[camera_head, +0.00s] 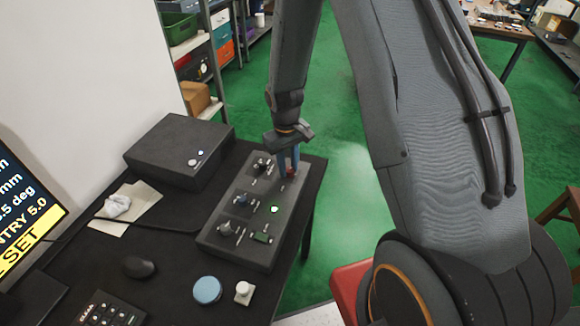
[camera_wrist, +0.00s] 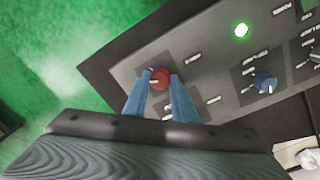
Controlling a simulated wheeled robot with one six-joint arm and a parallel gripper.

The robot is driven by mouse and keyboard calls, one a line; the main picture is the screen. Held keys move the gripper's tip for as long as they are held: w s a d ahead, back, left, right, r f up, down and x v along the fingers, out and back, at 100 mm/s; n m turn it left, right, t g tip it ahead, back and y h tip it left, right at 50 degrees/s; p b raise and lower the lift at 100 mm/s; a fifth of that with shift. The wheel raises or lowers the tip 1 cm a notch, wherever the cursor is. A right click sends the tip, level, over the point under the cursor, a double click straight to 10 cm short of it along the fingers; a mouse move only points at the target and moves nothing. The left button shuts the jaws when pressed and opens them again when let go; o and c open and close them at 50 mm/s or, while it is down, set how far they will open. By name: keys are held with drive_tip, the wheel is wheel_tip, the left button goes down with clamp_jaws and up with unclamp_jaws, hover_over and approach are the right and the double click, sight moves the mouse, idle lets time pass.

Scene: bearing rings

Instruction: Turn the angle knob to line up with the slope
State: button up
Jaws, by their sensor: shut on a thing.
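My gripper (camera_head: 288,163) reaches down over the far right corner of the grey control panel (camera_head: 240,252). Its blue fingers are shut on a red knob (camera_wrist: 159,78), one finger on each side. In the head view the red knob (camera_head: 291,172) is partly hidden by the fingers. A white pointer mark shows on the knob in the wrist view. The panel also has a blue knob (camera_wrist: 265,83), which the head view shows at the panel's left side (camera_head: 242,201), and dark knobs (camera_head: 262,163) and (camera_head: 227,229). I cannot read the labels to tell which is the angle knob.
A dark box (camera_head: 180,150), a mouse (camera_head: 139,267), a blue round disc (camera_head: 207,290) and a white knobbed piece (camera_head: 244,292) are on the black table. A green light (camera_head: 274,209) glows on the panel.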

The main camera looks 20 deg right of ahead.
drive_tip(key=shift+s+f+m, duration=0.1)
drive_tip(key=shift+m, duration=1)
drive_tip(key=o, duration=1)
drive_tip(key=shift+o, duration=0.2)
drive_tip(key=shift+r, duration=0.4)
drive_tip(key=shift+a+r+b, duration=0.2)
drive_tip(key=shift+r+b, duration=0.85)
drive_tip(key=shift+r, duration=2.5)
